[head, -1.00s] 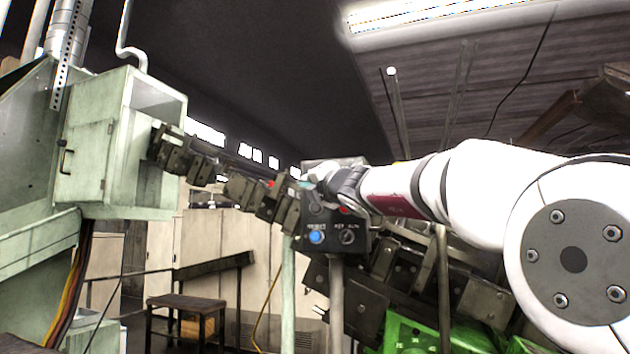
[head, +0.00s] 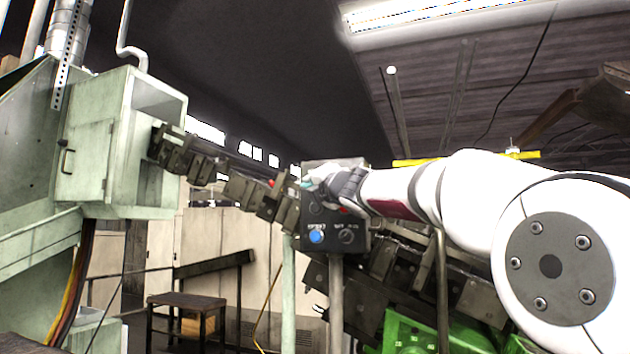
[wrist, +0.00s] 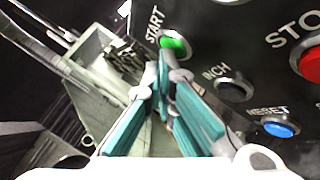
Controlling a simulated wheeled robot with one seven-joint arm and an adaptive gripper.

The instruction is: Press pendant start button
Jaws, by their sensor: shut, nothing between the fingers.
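The pendant (head: 322,262) is a dark box on a post, near the middle of the head view. Its green start button (wrist: 175,46) shows in the wrist view under the label START; in the head view my gripper hides it. My gripper (wrist: 160,72) is shut and empty, its teal-padded fingers coming together just below and left of the green button. The tips look very close to the button, but I cannot tell if they touch it. My gripper also shows at the pendant's upper face in the head view (head: 308,183).
On the pendant, the red stop button (wrist: 311,64) is right of start, with the inch button (wrist: 235,90) below and the blue reset button (wrist: 278,128) lower right. A chain of dark blocks (head: 240,187) runs behind. A pale green cabinet (head: 90,150) stands left.

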